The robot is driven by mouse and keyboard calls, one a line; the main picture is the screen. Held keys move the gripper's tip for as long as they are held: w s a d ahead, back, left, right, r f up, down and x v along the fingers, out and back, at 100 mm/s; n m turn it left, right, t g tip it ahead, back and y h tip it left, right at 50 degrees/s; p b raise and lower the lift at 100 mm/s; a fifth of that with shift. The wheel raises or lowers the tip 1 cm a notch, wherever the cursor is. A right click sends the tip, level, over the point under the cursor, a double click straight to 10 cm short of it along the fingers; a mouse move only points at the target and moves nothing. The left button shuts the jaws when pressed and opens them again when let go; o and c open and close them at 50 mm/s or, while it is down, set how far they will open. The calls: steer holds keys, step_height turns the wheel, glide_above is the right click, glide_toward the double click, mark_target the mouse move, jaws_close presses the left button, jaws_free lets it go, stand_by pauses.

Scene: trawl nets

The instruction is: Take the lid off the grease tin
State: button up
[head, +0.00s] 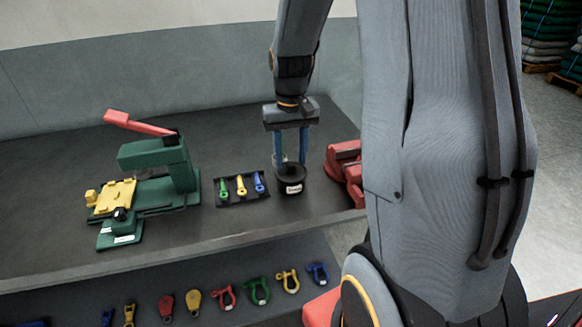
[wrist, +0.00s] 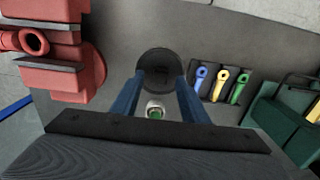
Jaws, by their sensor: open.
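The grease tin (head: 291,187) is a small round black tin with a white label, standing upright on the grey bench. Its dark lid (wrist: 160,66) shows as a round disc in the wrist view and appears to be on the tin. My gripper (head: 290,161) points down over the tin, with its two blue fingers open. In the wrist view the fingertips (wrist: 159,77) show at the left and right of the disc's near edge. I cannot tell whether they touch it. Nothing is held.
A dark mat (head: 228,203) with green, yellow and blue tools lies left of the tin. A red vise (head: 344,160) stands close on the right. A green press (head: 160,160) with a red handle stands farther left. Several shackles (head: 257,290) lie on the lower shelf.

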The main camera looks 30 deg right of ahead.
steer(key=shift+f, duration=0.95)
jaws_close()
